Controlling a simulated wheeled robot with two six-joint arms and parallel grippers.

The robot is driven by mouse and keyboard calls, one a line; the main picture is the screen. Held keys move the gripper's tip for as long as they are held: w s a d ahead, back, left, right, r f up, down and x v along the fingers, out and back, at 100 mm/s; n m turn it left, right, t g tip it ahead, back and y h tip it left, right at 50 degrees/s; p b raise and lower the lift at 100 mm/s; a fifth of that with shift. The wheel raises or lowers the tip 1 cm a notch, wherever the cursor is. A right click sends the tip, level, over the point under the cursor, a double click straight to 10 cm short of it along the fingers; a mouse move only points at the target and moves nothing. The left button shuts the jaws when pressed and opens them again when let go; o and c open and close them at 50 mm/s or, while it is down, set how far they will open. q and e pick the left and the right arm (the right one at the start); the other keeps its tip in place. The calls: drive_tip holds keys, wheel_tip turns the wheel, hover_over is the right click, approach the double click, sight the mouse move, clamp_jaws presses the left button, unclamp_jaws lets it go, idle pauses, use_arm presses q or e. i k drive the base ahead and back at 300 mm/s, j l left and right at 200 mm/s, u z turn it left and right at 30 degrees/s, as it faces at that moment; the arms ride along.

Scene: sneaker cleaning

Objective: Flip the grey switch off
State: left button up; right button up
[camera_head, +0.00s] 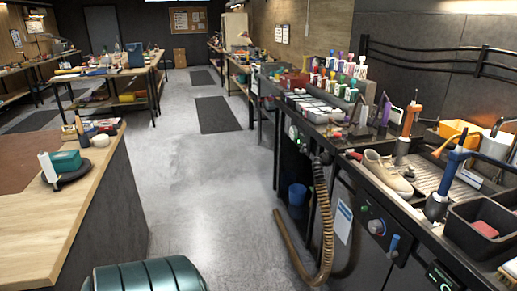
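A grey round knob (376,227) sits on the dark front panel below the right-hand counter. Small coloured dots show close to it. It may be the grey switch, but it is too small to tell, and I cannot read its on or off position. A blue-handled lever (394,243) is just right of it. Neither of my grippers is in view.
A cream sneaker (388,170) stands on the counter above the panel. A ribbed brown hose (325,225) hangs in front of the cabinet. A wood-topped bench (50,225) stands left, with a dark green ribbed seat (145,277) at the bottom. The floor between is clear.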

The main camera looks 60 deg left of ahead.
sight(303, 150)
drive_tip(key=u, duration=1.6)
